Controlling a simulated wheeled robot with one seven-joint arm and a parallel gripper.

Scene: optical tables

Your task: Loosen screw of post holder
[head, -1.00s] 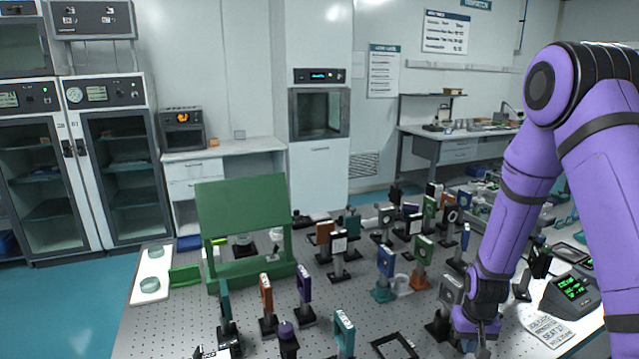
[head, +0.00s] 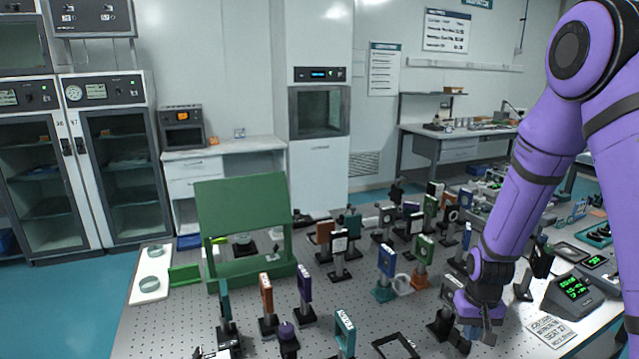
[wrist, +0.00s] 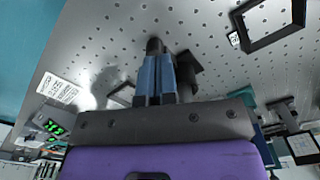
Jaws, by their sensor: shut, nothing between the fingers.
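My gripper (head: 480,334) is low over the right part of the optical table, fingers pointing down. In the wrist view its two blue-grey fingers (wrist: 155,80) are together, with nothing between them. A black post holder (head: 441,325) stands just left of my gripper in the head view, partly hidden by it. In the wrist view, a dark post holder (wrist: 187,72) shows just right of the fingers; they look close, but I cannot tell whether they touch. A dark round end shows at the fingertips. I cannot make out a screw.
The perforated table (head: 190,325) carries several mounted optics, including a blue one (head: 386,262) and a green one (head: 424,250). A flat black frame (head: 396,345) lies left of the gripper. A meter with green digits (head: 570,288) and a label card (head: 552,331) lie right.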

